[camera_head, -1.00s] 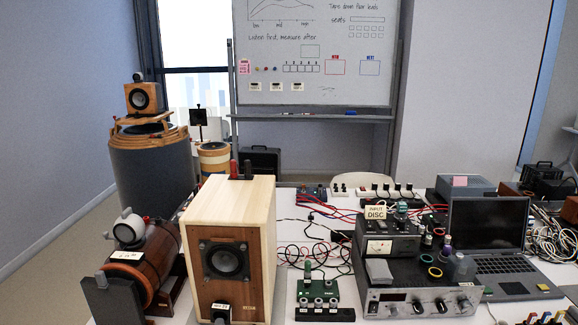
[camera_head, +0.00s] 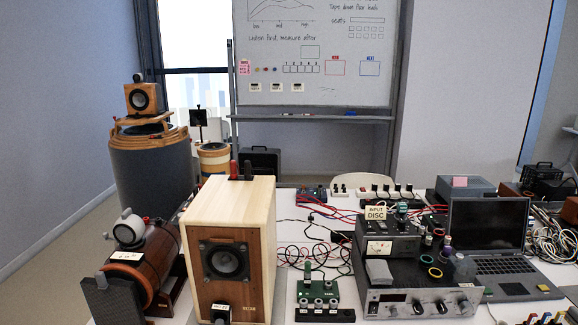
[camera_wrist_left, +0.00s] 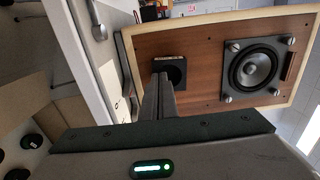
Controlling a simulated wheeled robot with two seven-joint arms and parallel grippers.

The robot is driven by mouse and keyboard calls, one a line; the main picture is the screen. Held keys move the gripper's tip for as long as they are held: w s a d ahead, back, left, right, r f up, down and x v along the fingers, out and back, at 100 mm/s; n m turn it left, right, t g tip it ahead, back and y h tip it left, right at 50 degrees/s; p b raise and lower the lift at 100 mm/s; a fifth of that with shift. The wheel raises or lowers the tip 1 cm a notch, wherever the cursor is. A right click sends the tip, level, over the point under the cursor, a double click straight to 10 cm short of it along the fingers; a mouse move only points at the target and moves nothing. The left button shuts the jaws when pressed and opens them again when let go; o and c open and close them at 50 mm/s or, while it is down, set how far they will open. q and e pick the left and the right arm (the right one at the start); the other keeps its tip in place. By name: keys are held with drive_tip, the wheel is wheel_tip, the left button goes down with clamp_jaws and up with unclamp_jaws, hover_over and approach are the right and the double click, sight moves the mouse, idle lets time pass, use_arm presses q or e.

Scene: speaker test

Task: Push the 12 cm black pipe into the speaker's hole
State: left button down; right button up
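The speaker (camera_head: 232,215) is a pale wooden box with a brown front and a round driver, standing at the table's front. It also shows in the left wrist view (camera_wrist_left: 205,80). Low on its front is a black square-ended piece (camera_head: 221,314), seemingly the black pipe at the hole, cut off by the picture's lower edge. In the left wrist view the black piece (camera_wrist_left: 174,68) sits against the brown front; how deep it goes is unclear. My left gripper (camera_wrist_left: 162,82) has its fingers together, tips at or just before the black piece. My right gripper is out of view.
A brown cylinder on a stand (camera_head: 150,262) is close on the speaker's left. A green circuit board (camera_head: 318,292) and an amplifier stack (camera_head: 415,300) stand to its right, with loose cables behind. A laptop (camera_head: 490,240) is farther right. Little table is bare.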

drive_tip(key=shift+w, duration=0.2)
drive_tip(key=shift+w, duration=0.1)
use_arm(q)
drive_tip(key=shift+w, duration=0.6)
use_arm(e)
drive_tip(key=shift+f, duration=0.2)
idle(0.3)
use_arm(q)
drive_tip(key=shift+s+p, duration=0.45)
drive_tip(key=shift+s, duration=0.75)
drive_tip(key=shift+s+a+p, duration=0.1)
drive_tip(key=shift+s+p, duration=0.9)
drive_tip(key=shift+s, duration=1.8)
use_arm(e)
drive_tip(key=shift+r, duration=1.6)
